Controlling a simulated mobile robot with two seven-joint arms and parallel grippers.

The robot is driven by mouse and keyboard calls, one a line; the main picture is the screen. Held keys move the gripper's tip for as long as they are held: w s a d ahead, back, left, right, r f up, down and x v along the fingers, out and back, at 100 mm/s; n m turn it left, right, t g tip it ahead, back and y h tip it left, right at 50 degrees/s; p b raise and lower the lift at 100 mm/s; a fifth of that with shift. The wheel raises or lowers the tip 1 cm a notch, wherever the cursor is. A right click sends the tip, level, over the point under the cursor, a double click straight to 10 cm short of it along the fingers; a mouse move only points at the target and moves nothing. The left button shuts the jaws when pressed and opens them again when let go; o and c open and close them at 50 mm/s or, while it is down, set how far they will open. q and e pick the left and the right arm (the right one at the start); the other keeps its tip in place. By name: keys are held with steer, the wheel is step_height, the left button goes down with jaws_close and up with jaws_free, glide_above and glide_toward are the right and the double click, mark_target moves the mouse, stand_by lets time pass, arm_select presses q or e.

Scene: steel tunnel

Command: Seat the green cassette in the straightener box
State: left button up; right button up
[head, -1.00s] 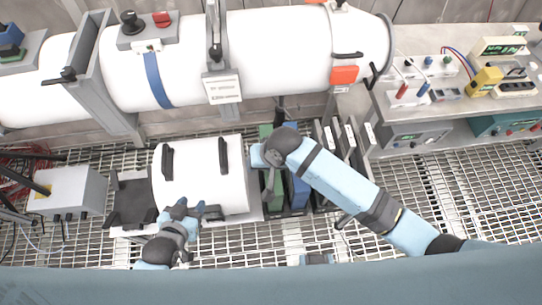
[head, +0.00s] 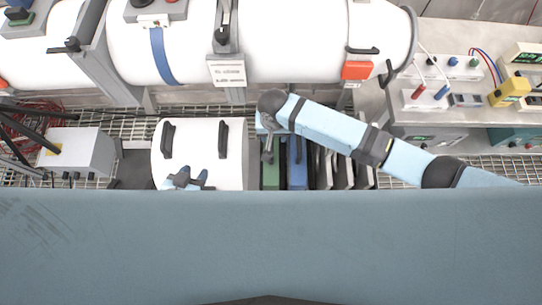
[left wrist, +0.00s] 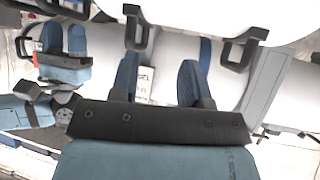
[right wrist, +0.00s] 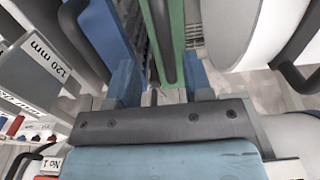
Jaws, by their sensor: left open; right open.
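The green cassette (head: 270,176) stands on edge beside the white handled cylinder section, partly hidden by my right arm and body. In the right wrist view its long green edge (right wrist: 173,35) runs between the fingers of my right gripper (right wrist: 160,80), which is open; I see no clear grip. That gripper (head: 268,155) also shows in the head view, over the cassette. My left gripper (head: 188,180) is open and empty at the white cylinder section (head: 203,140); its fingers (left wrist: 158,78) also show in the left wrist view. I cannot tell which part is the straightener box.
A blue cassette (head: 297,165) stands just right of the green one, with several dark labelled plates beyond it. The large white tunnel (head: 290,40) runs across the back. A bench with instruments (head: 440,100) is at right, a grey box (head: 78,150) at left.

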steer(key=shift+f, duration=0.45)
arm_select(q)
steer(key=f+b, duration=0.6)
steer(key=shift+d+b, duration=0.3)
steer(key=shift+b, duration=0.1)
arm_select(e)
steer(key=f, duration=0.4)
steer(key=shift+a+f, duration=0.35)
steer(key=shift+a, duration=0.05)
arm_select(q)
steer(key=shift+d+f+b, duration=0.15)
steer(key=shift+f+b, duration=0.15)
arm_select(e)
steer(key=shift+f, duration=0.25)
arm_select(q)
steer(key=shift+w+d+r+m, duration=0.1)
steer(key=shift+d+m, duration=0.1)
steer(key=shift+m, duration=0.1)
steer(key=shift+w+d+r+h, duration=0.1)
steer(key=shift+r+h, duration=0.2)
arm_select(e)
steer(key=shift+r, duration=0.1)
arm_select(q)
steer(key=shift+r, duration=0.1)
arm_select(e)
steer(key=shift+s, duration=0.1)
jaws_close()
arm_select(q)
steer(key=shift+a+f, duration=0.2)
steer(key=shift+f, duration=0.2)
